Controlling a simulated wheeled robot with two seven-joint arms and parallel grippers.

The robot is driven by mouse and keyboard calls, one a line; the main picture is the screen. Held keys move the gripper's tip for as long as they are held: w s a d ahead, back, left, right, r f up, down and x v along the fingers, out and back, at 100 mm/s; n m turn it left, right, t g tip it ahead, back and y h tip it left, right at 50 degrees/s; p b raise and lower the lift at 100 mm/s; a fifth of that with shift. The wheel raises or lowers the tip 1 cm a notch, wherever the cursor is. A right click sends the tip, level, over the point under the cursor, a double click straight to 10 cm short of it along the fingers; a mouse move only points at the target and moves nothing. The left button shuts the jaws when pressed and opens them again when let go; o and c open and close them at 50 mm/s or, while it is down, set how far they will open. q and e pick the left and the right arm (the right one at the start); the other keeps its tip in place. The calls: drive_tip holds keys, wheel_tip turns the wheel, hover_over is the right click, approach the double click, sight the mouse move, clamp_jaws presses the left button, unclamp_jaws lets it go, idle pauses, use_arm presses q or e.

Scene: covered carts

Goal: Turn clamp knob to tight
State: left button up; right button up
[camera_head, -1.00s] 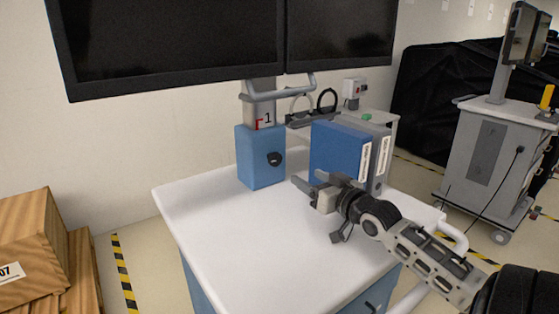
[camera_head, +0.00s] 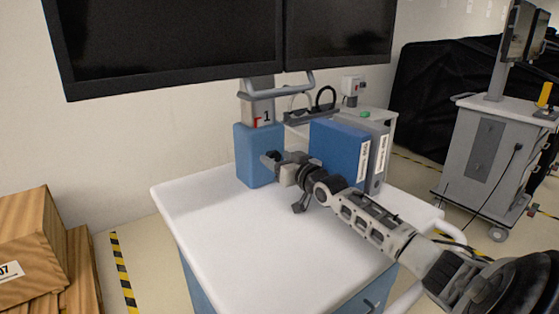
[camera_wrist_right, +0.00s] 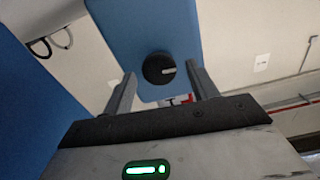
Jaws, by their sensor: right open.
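The clamp knob (camera_wrist_right: 159,68) is a round black knob with a pale pointer line, on the face of the blue clamp block (camera_head: 252,152). In the right wrist view the knob sits beyond and between the fingertips of my right gripper (camera_wrist_right: 162,80), and the fingers do not appear to touch it. The same gripper (camera_head: 273,158) shows in the head view right in front of the block and covers the knob there. It is open and empty. My left gripper is not in view.
Blue and grey binders (camera_head: 338,149) stand on the white cart top (camera_head: 230,225), close beside my right gripper. Two dark monitors (camera_head: 165,45) hang above. The front left of the cart top is clear.

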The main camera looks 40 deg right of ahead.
drive_tip(key=c, duration=1)
drive_tip(key=shift+o, duration=0.2)
drive_tip(key=m, duration=0.4)
drive_tip(key=shift+d+m, duration=0.1)
drive_tip(key=shift+m, duration=0.2)
drive_tip(key=m, duration=0.3)
drive_tip(key=shift+f+m, duration=0.1)
drive_tip(key=shift+m, duration=0.2)
drive_tip(key=m, duration=0.4)
drive_tip(key=shift+m, duration=0.3)
drive_tip(key=shift+f+m+p, duration=0.15)
drive_tip(key=shift+m+p, duration=0.2)
drive_tip(key=shift+m, duration=1.55)
